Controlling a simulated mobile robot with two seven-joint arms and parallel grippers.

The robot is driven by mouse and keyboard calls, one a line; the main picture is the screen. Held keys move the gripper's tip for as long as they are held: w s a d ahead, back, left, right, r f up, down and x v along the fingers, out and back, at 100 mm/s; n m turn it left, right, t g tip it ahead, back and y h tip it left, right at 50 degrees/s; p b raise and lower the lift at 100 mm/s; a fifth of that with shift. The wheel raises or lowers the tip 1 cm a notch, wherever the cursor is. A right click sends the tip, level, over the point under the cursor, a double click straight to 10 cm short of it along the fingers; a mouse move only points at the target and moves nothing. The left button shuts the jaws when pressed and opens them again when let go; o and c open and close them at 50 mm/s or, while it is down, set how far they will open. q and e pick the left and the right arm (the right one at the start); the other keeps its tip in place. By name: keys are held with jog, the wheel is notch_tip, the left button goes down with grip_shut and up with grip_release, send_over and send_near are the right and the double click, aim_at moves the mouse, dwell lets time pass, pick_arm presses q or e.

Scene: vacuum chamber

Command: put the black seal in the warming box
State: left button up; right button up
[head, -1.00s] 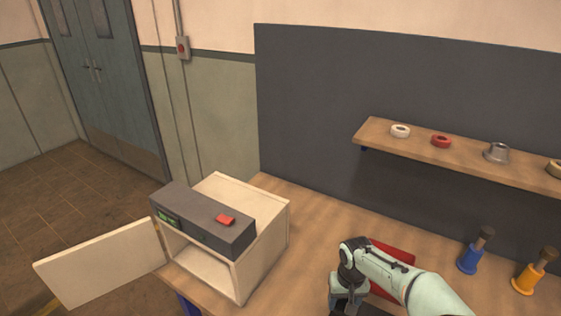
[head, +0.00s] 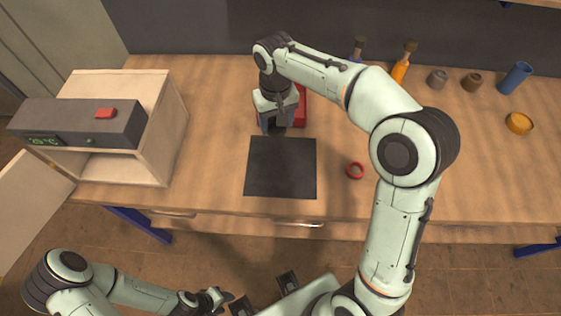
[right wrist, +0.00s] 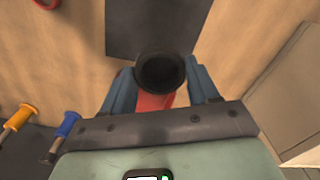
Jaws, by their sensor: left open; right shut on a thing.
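The black seal (right wrist: 160,90) is a dark round ring between the fingers of my right gripper (right wrist: 160,85) in the right wrist view. In the head view my right gripper (head: 275,124) is shut on it, just behind the dark square mat and in front of a red object; the seal is mostly hidden there. The warming box (head: 160,130) is a cream box with a grey control panel (head: 75,122) on the table's left. Its door (head: 30,195) hangs open to the left. My left gripper (head: 264,292) is open and empty at the bottom, below the table edge.
The dark mat (head: 280,165) lies on the table, with a red ring (head: 356,170) to its right. The red object (head: 301,105) stands behind my right gripper. Blue and orange tools, small pots, a blue cup (head: 515,78) and an amber dish (head: 519,123) stand further right.

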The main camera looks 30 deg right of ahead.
jog(key=s+r, duration=0.1)
jog(key=r, duration=0.1)
jog(key=b, duration=0.2)
send_over(282, 165)
notch_tip(282, 165, down, 15)
jog(key=shift+r, duration=0.1)
pick_arm(q)
jog(key=shift+s+f, duration=0.35)
jog(key=shift+f, duration=0.35)
jog(key=shift+s+f, duration=0.3)
jog(key=shift+f, duration=0.35)
pick_arm(e)
jog(key=shift+f, duration=2.35)
jog(key=shift+f, duration=0.1)
jog(key=shift+f+b, duration=0.15)
jog(key=shift+b, duration=0.2)
jog(key=o, duration=1.1)
pick_arm(q)
jog(key=shift+f, duration=0.15)
pick_arm(e)
jog(key=shift+r, duration=0.2)
